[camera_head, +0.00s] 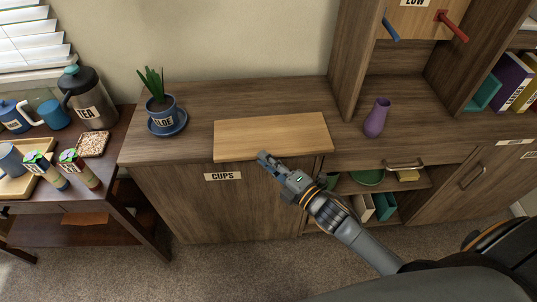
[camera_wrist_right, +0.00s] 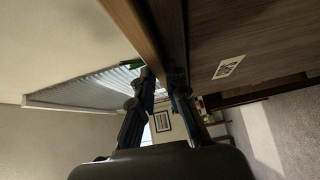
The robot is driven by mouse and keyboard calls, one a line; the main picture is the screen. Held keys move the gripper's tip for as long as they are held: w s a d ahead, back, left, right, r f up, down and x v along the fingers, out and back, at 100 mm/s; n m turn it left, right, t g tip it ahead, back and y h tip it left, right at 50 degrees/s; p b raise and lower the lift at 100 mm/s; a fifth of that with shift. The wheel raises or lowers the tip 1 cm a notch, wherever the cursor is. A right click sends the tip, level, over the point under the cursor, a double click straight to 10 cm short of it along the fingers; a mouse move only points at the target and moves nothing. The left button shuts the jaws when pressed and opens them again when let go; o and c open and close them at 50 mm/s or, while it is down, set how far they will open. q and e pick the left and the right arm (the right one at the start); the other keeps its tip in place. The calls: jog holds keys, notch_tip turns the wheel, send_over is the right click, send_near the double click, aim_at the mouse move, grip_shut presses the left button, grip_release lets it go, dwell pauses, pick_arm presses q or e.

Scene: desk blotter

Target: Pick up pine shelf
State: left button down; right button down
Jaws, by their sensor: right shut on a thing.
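The pine shelf (camera_head: 272,136) is a light wooden board lying flat on top of the dark wood cabinet (camera_head: 225,97). Its front edge reaches the cabinet's front edge. My right gripper (camera_head: 264,158) is at the middle of that front edge. In the right wrist view the board (camera_wrist_right: 138,32) runs edge-on between the two fingers of my right gripper (camera_wrist_right: 162,78), which are closed on it. The far part of the board is out of sight in that view. My left gripper is not in view.
A potted aloe on a blue saucer (camera_head: 168,122) stands left of the board. A purple vase (camera_head: 376,118) stands to its right. A CUPS label (camera_head: 222,176) is on the cabinet front. A side table with a TEA pot (camera_head: 88,98) is at the left. Open shelves hold dishes below right.

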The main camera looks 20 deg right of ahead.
jog(key=s+d+r+m+t+h+p, duration=0.1)
jog(key=s+r+m+h+p, duration=0.3)
jog(key=s+r, duration=0.9)
jog(key=shift+s+d+r+m+h+p, duration=0.15)
jog(key=shift+d+r+m+h+p, duration=0.3)
jog(key=shift+r+h, duration=1.1)
jog(key=shift+d, duration=0.25)
